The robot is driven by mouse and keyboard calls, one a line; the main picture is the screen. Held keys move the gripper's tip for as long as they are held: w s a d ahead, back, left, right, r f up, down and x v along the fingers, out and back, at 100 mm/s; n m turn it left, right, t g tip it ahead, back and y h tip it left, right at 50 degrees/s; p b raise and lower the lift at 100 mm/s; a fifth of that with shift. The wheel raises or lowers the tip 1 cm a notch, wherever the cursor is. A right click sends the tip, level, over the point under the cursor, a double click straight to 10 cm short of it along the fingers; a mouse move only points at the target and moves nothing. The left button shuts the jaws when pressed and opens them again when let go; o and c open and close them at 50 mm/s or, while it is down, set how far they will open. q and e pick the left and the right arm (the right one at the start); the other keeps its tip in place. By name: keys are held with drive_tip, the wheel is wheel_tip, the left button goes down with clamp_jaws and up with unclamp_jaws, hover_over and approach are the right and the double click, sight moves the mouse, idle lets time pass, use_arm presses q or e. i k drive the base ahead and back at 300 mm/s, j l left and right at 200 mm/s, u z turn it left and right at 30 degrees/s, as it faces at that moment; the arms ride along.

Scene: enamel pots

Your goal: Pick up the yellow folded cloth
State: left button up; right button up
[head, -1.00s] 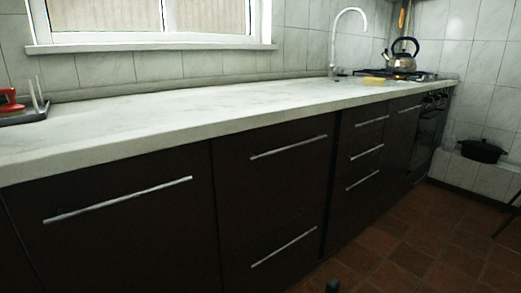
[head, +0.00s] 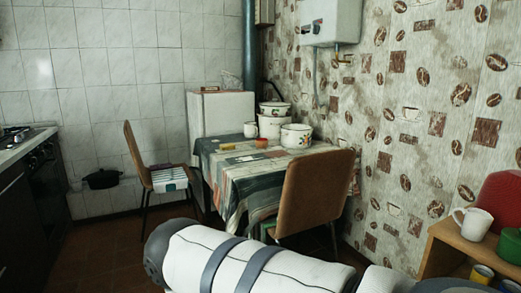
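I cannot make out a yellow folded cloth for certain in the head view. A folded white cloth with coloured stripes (head: 169,179) lies on the seat of the left chair. One of my white arms crosses the bottom of the view, but neither gripper shows.
Enamel pots (head: 296,136) stand at the table's right back. A brown chair (head: 315,190) stands at its near side, another chair (head: 140,160) at its left. A wooden shelf with a white mug (head: 473,223) is at right. Floor is open at left, by the stove (head: 40,165).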

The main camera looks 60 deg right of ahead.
sight(231, 145)
drive_tip(key=z, duration=1.6)
drive_tip(key=i+j, duration=0.35)
drive_tip(key=i, duration=0.2)
drive_tip(key=i+j, duration=0.4)
drive_tip(key=i, duration=0.2)
drive_tip(key=i+j, duration=0.35)
drive_tip(key=i, duration=0.2)
drive_tip(key=i+j+z, duration=0.1)
drive_tip(key=i+j, duration=0.25)
drive_tip(key=i, duration=0.25)
